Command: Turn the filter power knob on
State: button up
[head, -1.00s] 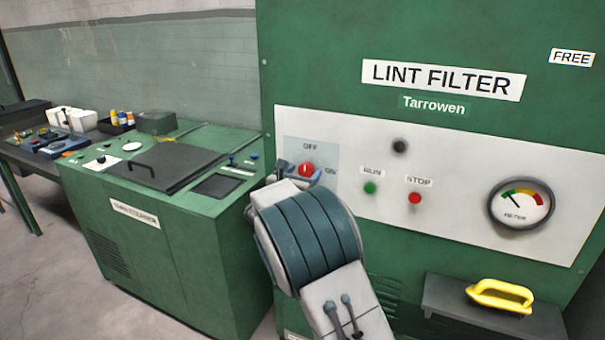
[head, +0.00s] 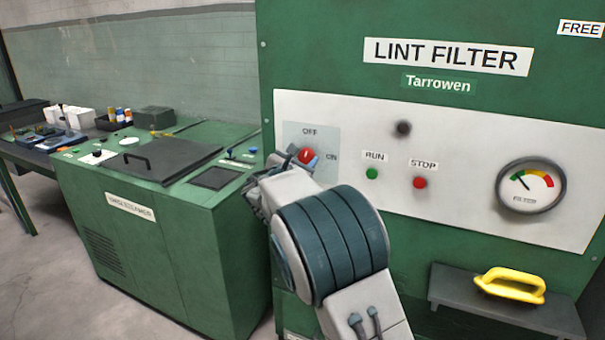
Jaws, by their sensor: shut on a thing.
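The wrist and fingers hide the knob's lower left and much of the grip.
A green RUN button (head: 372,174), a red STOP button (head: 419,183) and a dial meter (head: 530,185) are to the right. A yellow handle (head: 510,285) lies on a grey shelf (head: 450,290). A green machine (head: 180,240) stands left.

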jog(key=m+b, duration=0.2)
jog(key=b, duration=0.1)
jog(key=f+m+b, duration=0.1)
jog(key=m+b, duration=0.1)
jog(key=b, duration=0.2)
jog(key=shift+d+m, duration=0.1)
jog(key=shift+m, duration=0.2)
jog(key=m+b, duration=0.3)
jog(key=b, duration=0.2)
jog(key=shift+m+b, duration=0.4)
jog(key=m+b, duration=0.3)
jog(key=b, duration=0.1)
jog(key=shift+m+b, duration=0.3)
jog(key=shift+m, duration=0.1)
jog(key=shift+r+m+b, duration=0.15)
jog(key=shift+m+b, duration=0.65)
jog(key=shift+m, duration=0.1)
jog(key=shift+r, duration=0.1)
jog(key=o, duration=1)
jog(key=shift+c, duration=0.2)
jog(key=shift+s, duration=0.1)
jog(key=v, duration=1.3)
jog(key=shift+s, duration=0.35)
